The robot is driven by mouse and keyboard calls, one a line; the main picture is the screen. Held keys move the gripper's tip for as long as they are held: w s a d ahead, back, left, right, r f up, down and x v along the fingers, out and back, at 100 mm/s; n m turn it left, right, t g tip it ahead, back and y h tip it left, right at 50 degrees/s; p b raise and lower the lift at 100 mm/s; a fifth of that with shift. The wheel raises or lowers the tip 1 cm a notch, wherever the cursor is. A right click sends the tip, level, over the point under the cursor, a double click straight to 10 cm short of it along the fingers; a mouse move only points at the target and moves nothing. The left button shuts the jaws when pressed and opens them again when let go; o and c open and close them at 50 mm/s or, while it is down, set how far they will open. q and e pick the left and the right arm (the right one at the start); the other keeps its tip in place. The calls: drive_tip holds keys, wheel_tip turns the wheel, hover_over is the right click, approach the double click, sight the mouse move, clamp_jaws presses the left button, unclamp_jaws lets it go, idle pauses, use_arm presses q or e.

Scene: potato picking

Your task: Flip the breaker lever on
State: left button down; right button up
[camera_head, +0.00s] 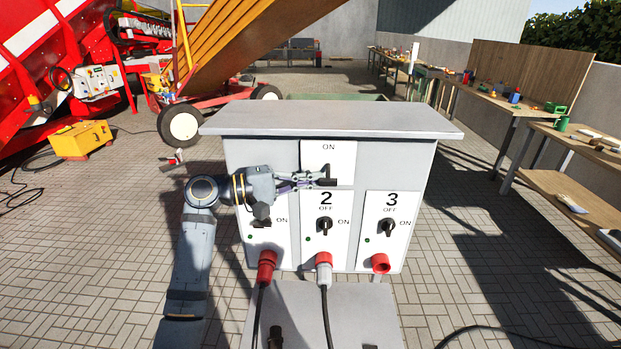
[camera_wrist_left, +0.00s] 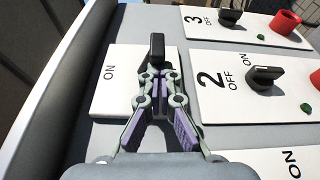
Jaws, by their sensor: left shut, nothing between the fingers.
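The breaker lever is a black block (camera_head: 329,182) on a white plate (camera_head: 344,156) marked ON, high on the grey cabinet's front. The lever (camera_wrist_left: 157,46) and plate (camera_wrist_left: 108,90) also show in the left wrist view. My left gripper (camera_head: 318,177) reaches in from the left with its fingers shut and empty. Its fingertips (camera_wrist_left: 157,74) are right at the lever; I cannot tell whether they touch it. My gripper and arm hide part of the plate and of the leftmost switch panel. My right gripper is in neither view.
The grey cabinet (camera_head: 270,118) has an overhanging top. Below the lever, panels 2 (camera_head: 313,245) and 3 (camera_head: 401,240) carry black rotary knobs and red sockets. Cables hang from two plugs. Workbenches (camera_head: 553,131) stand at the right, red machinery (camera_head: 60,60) at the left.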

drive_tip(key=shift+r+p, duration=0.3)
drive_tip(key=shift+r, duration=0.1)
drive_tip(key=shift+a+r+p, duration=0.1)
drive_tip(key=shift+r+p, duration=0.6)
drive_tip(key=shift+p, duration=0.05)
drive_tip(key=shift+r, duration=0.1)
idle(1.2)
idle(0.5)
